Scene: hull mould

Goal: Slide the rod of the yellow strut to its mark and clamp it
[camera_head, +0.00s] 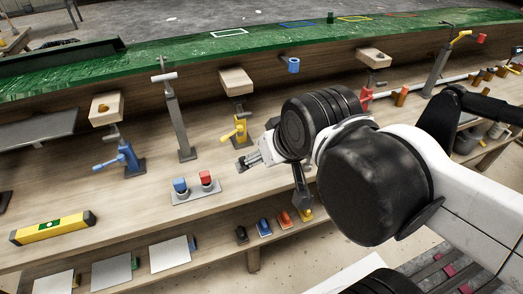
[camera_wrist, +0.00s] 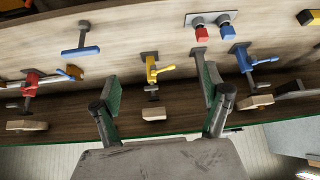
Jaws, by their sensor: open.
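The yellow strut (camera_head: 240,130) stands on the bench shelf near the middle of the head view, with a wooden pad (camera_head: 235,80) on top. Its yellow clamp handle sticks out to the side. In the wrist view the strut (camera_wrist: 152,70) appears upside down, between my two fingers in the picture, with its pad (camera_wrist: 153,114) below it. My gripper (camera_head: 247,160) is open and empty, in front of and slightly below the yellow clamp in the head view. In the wrist view my gripper (camera_wrist: 156,70) has its fingers wide apart, not visibly touching the strut. I cannot make out the rod's mark.
A blue strut (camera_head: 125,157) and a grey T-topped post (camera_head: 180,120) stand to the left. A red strut (camera_head: 366,93) stands to the right behind my arm. A plate with blue and red buttons (camera_head: 195,193) lies in front. The green hull mould (camera_head: 180,52) runs above.

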